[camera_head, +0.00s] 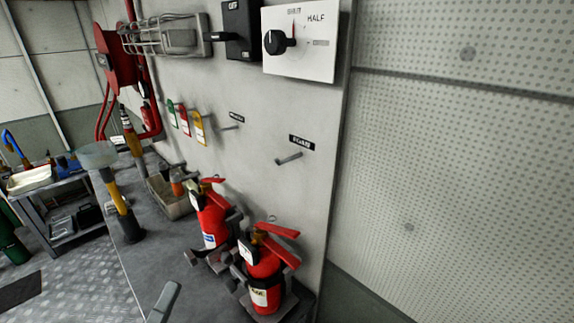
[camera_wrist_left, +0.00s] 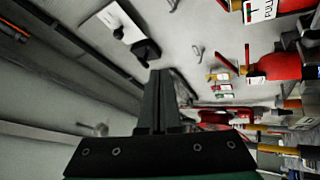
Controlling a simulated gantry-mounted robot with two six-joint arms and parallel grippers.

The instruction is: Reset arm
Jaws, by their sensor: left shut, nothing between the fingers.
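My left gripper (camera_wrist_left: 158,100) is shut and empty in the left wrist view, its two dark fingers together and pointing up the picture. In the head view, only a grey tip of what looks like this gripper (camera_head: 165,301) shows at the bottom edge, left of the fire extinguishers and apart from them. My right gripper is in neither view.
Two red fire extinguishers, one front (camera_head: 265,275) and one behind (camera_head: 213,222), stand on the grey bench (camera_head: 190,300) by the panel. Wall pegs (camera_head: 289,159), coloured tags (camera_head: 184,119) and a black-knobbed switch plate (camera_head: 318,65) are on the panel. A yellow-handled tool (camera_head: 118,200) stands left.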

